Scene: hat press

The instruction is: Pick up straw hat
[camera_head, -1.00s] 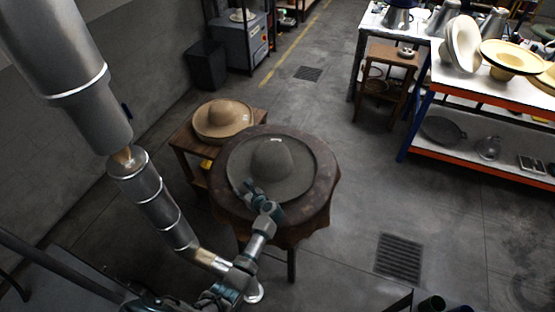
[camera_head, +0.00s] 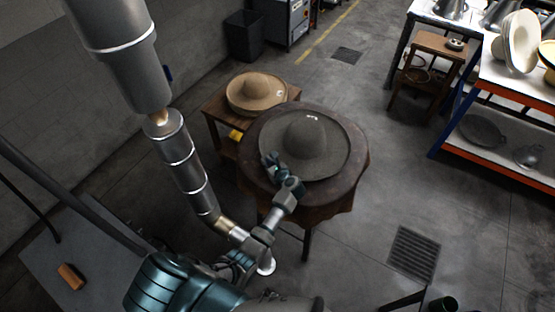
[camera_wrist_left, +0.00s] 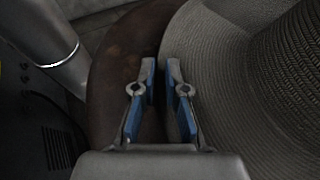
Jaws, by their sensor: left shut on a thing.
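The grey-brown woven straw hat (camera_head: 312,138) sits crown up on a round table with a dark brown cover (camera_head: 352,185). My left gripper (camera_head: 270,162) is at the hat's near-left brim edge. In the left wrist view, its two blue-padded fingers (camera_wrist_left: 162,75) are close together at the brim, with the straw hat (camera_wrist_left: 225,85) on the right and the table cover (camera_wrist_left: 118,75) on the left. The left gripper is shut on the brim. The exact contact between the pads is dark and hard to see. My right gripper is not in view.
A tan hat (camera_head: 257,90) rests on a small wooden table (camera_head: 215,108) close behind on the left. A thick metal pipe (camera_head: 185,165) stands left of the arm. A workbench (camera_head: 505,152) with hats is at the right. The floor (camera_head: 395,180) right of the round table is clear.

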